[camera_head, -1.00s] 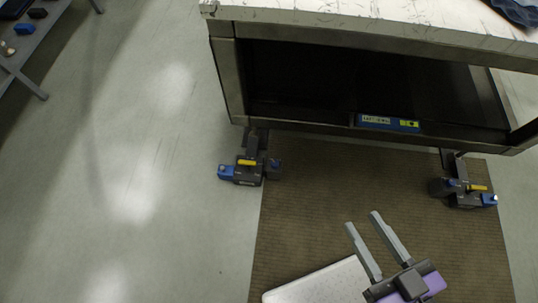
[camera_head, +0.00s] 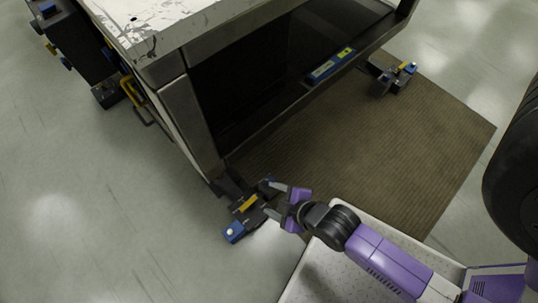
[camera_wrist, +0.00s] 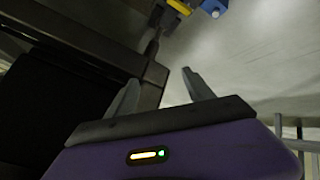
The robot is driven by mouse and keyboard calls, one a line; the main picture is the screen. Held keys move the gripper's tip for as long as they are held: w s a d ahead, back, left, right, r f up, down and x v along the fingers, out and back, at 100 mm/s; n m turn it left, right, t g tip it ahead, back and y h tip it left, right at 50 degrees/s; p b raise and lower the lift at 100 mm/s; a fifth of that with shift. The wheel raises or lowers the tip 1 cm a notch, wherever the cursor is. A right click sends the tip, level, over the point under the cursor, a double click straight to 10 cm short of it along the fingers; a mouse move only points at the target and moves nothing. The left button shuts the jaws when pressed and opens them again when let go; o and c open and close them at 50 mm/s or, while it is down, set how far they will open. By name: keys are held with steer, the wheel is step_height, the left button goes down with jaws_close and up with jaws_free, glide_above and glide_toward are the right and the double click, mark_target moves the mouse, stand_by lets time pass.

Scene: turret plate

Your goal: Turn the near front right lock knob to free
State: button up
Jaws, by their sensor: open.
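A dark corner foot with a yellow bar (camera_head: 246,205) sits at the cart's near lower corner in the head view. A blue knob with a pale tip (camera_head: 234,231) is on its outer end. Another small blue part on its other side is partly hidden by a finger. My gripper (camera_head: 269,198) is open, its grey fingers beside the foot; contact cannot be told. The yellow bar (camera_wrist: 180,7) and blue knob (camera_wrist: 214,7) are at the top edge, beyond the tips.
The cart (camera_head: 190,115) has a scuffed white top and a dark open bay. A second foot (camera_head: 389,76) with a blue end is at its far corner. A brown ribbed mat (camera_head: 390,150) lies in front. A black rounded object (camera_head: 515,165) is at right.

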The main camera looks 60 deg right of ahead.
steer(key=w+d+f+n+g+b, duration=0.1)
steer(key=w+f+b, duration=0.15)
steer(key=f, duration=0.45)
steer(key=w+d+f+n+g+b, duration=0.1)
steer(key=w+d+f+b, duration=0.15)
steer(key=f, duration=0.35)
steer(key=n+g+y+b, duration=0.2)
steer(key=n+g+b, duration=0.5)
steer(key=b, duration=0.6)
glide_above(269, 180)
step_height(269, 180, down, 15)
steer(key=shift+d+f, duration=0.1)
steer(key=shift+d, duration=0.05)
step_height(269, 180, down, 7)
steer(key=b, duration=0.4)
steer(key=shift+f, duration=0.2)
jaws_close()
